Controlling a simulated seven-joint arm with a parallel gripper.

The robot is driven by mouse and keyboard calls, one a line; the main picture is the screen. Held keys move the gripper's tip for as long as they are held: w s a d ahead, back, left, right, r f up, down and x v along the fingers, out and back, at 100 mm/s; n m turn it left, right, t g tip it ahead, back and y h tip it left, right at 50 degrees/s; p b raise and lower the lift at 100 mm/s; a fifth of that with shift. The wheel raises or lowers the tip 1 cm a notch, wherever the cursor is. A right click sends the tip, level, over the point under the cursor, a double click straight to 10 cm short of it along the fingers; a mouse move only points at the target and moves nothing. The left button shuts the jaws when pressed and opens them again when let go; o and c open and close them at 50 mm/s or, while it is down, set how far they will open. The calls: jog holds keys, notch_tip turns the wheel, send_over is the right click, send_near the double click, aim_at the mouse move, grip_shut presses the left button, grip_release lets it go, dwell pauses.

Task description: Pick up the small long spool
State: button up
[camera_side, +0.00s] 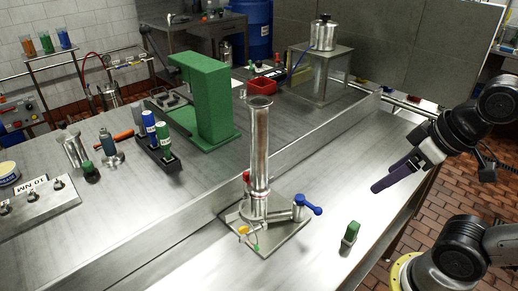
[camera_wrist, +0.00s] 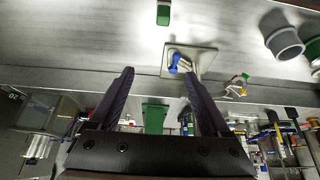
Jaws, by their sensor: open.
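A tall, shiny metal pipe spool (camera_side: 260,150) with a flanged top stands upright on a valve assembly on a square base plate (camera_side: 285,238). It is the only long spool I can make out; whether it is the small long one I cannot tell. The valve has a blue handle (camera_side: 312,205), which also shows in the wrist view (camera_wrist: 175,64). My gripper (camera_side: 384,178) is open and empty over the right part of the bench, apart from the pipe. Its two dark purple fingers are spread in the wrist view (camera_wrist: 160,76).
A small green-topped block (camera_side: 350,236) stands right of the plate. A low metal ledge (camera_side: 300,130) runs behind the pipe. A green press-like frame (camera_side: 208,98) stands beyond it. Grey cylindrical parts (camera_wrist: 282,38) lie at the wrist view's right. Bench around the green-topped block is clear.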

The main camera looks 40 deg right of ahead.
jog(key=w+a+r+m+t+h, duration=0.1)
jog(key=w+r+m+t, duration=0.1)
jog(key=w+r+t, duration=0.5)
jog(key=w+a+r+m+t, duration=0.2)
jog(key=w+r+t, duration=0.3)
jog(key=w, duration=0.5)
jog(key=n+t, duration=0.2)
jog(key=n, duration=0.2)
send_near(259, 150)
notch_tip(259, 150, up, 4)
jog(key=d, duration=0.2)
jog(key=w+r+y, duration=0.1)
jog(key=w+r, duration=0.1)
jog(key=w, duration=1.2)
